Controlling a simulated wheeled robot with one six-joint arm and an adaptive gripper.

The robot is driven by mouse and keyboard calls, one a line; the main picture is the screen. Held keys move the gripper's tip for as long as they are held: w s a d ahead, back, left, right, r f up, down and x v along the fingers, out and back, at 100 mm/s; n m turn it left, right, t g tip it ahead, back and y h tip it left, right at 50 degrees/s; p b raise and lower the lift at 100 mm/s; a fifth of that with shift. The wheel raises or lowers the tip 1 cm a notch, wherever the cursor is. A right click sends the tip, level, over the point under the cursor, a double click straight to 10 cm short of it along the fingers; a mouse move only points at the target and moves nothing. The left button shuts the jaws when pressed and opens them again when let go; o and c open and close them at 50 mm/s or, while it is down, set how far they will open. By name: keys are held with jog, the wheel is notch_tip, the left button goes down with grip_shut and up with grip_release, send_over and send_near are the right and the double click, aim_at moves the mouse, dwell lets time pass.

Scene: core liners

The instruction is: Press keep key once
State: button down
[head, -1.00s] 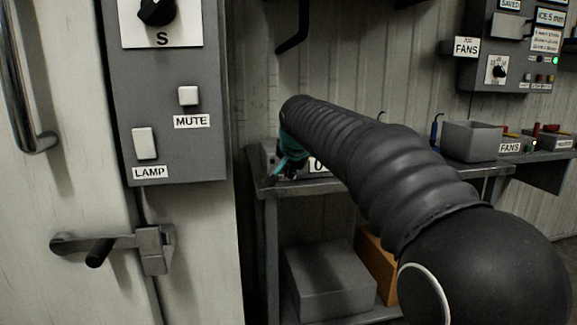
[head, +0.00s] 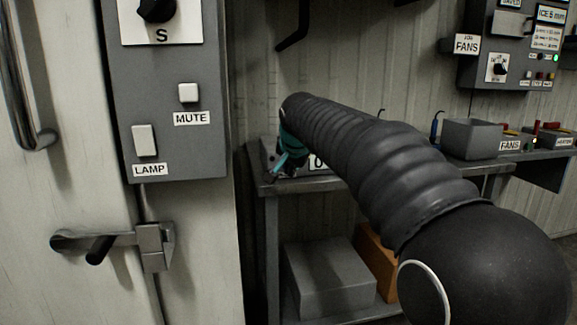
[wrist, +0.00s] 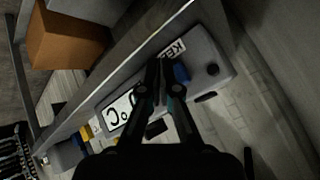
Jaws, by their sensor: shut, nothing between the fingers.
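In the wrist view a grey device (wrist: 205,50) lies slantwise on the bench, with a white display reading "°C" (wrist: 117,112) and a label starting "KE" (wrist: 171,50). A blue key (wrist: 181,73) sits beside that label, partly hidden by a finger. My gripper (wrist: 164,68) is shut and empty, its tips over the device beside the label and the blue key. I cannot tell whether the tips touch anything. In the head view my teal gripper (head: 288,158) is at the bench's left end, and the arm hides most of the device (head: 268,158).
The metal bench (head: 262,187) has a grey box (head: 330,280) and an orange box (head: 372,250) below. A wall panel with MUTE and LAMP switches (head: 170,100) stands left, above a door latch (head: 150,245). A grey bin (head: 472,140) is at the right.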

dwell(0.3)
jog(key=shift+w+a+p, duration=0.15)
jog(key=shift+w+p, duration=0.25)
jog(key=shift+w+a+p, duration=0.15)
jog(key=shift+w+p, duration=0.25)
jog(key=shift+w, duration=0.1)
dwell(0.9)
jog(key=shift+s, duration=0.1)
jog(key=shift+s+d+b, duration=0.3)
jog(key=shift+s+b, duration=0.35)
jog(key=shift+s, duration=0.2)
jog(key=shift+s+d+b, duration=0.25)
jog(key=shift+s+b, duration=0.25)
jog(key=shift+s, duration=0.3)
jog(key=shift+s+d+b, duration=0.2)
jog(key=shift+s+b, duration=0.25)
jog(key=shift+s, duration=0.35)
jog(key=shift+s+d+b, duration=0.25)
jog(key=shift+s+b, duration=0.25)
jog(key=shift+s, duration=0.3)
